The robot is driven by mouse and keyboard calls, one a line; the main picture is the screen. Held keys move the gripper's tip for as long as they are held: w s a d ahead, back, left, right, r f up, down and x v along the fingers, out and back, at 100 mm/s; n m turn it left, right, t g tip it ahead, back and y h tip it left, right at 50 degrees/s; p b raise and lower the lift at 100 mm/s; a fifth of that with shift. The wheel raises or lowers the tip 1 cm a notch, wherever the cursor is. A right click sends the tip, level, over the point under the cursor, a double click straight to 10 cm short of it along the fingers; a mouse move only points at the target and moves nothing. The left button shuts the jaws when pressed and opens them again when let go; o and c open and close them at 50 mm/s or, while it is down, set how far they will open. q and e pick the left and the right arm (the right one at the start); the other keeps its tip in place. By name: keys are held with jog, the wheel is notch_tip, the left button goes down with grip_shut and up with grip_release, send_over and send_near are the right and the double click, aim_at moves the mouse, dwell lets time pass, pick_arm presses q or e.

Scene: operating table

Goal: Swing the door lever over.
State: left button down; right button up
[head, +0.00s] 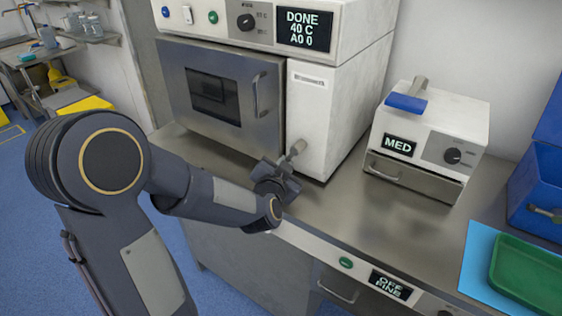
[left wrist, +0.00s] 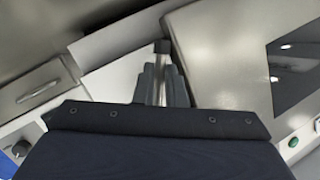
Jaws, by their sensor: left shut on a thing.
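The steel door (head: 208,100) of the white machine looks closed, with an upright bar handle (head: 258,95) at its right side. A short grey lever (head: 297,148) sticks out low on the white panel to the right of the door, tilted up to the right in the head view. My left gripper (head: 283,172) is shut on this lever, and its fingers cover part of it. In the left wrist view, the lever's dark end (left wrist: 162,46) shows just beyond the closed-in fingers (left wrist: 162,82). My right gripper is not in view.
The machine's display (head: 304,29) reads DONE, 40 C, A0 0. A smaller white unit (head: 455,115) marked MED stands to the right on the steel counter (head: 375,220). A green tray (head: 530,275) and a blue bin (head: 540,175) are at the far right. The counter's middle is clear.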

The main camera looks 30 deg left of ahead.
pick_arm(q)
jog(key=shift+d+f+n+g+h, duration=0.15)
jog(key=shift+d+n+g+h, duration=0.25)
jog(key=shift+n, duration=0.6)
jog(key=shift+s+d+n+h+b, duration=0.1)
jog(key=shift+d+n+h+b, duration=0.3)
jog(key=shift+d+n+h, duration=0.5)
jog(key=shift+a, duration=0.15)
jog(key=c, duration=1.5)
grip_release()
jog(key=p+v, duration=0.2)
jog(key=v, duration=0.5)
jog(key=shift+s, duration=0.35)
